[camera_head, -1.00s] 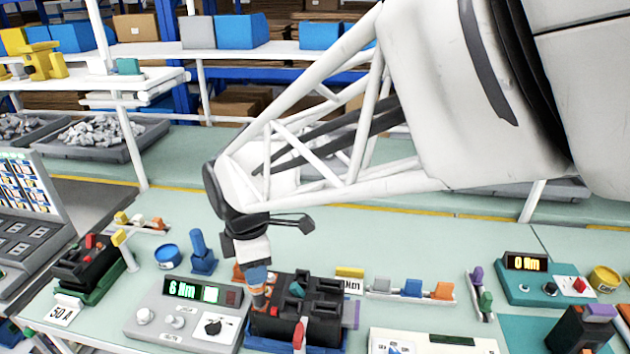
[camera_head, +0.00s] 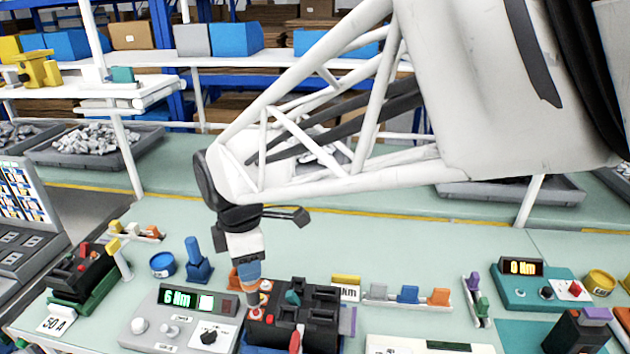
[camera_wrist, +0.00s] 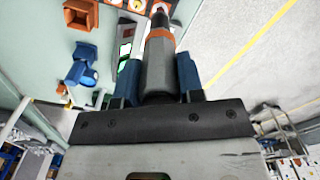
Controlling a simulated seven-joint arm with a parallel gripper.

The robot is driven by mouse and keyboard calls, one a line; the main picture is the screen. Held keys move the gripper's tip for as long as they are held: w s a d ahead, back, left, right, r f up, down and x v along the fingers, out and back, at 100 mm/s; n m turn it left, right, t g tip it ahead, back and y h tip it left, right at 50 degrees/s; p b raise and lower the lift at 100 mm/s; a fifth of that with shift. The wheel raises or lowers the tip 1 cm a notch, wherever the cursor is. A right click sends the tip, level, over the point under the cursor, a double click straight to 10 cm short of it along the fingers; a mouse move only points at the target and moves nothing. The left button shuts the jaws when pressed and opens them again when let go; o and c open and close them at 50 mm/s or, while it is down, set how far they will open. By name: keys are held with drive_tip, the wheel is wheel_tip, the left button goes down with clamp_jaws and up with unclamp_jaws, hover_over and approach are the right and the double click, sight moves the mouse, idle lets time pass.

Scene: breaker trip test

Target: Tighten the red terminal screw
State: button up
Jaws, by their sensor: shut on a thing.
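My gripper (camera_head: 246,266) is shut on a grey screwdriver (camera_head: 252,297) with an orange band. The screwdriver (camera_wrist: 158,60) also shows in the wrist view between the two blue finger pads. It points down, slightly tilted, at the left end of the black breaker (camera_head: 322,318), which sits in a blue holder. Red-orange ringed terminals (camera_head: 267,285) show at that end beside the tip. The tool covers part of them, so I cannot tell whether the tip sits in the red screw.
A grey torque console (camera_head: 150,345) with a display reading 6 Nm stands just left of the breaker. A blue stand (camera_head: 197,263) and a blue round pot (camera_head: 163,264) are behind it. Coloured blocks on a rail (camera_head: 408,294) and a teal console (camera_head: 535,290) reading 0 Nm lie right.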

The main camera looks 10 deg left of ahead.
drive_tip(key=shift+r, duration=1.45)
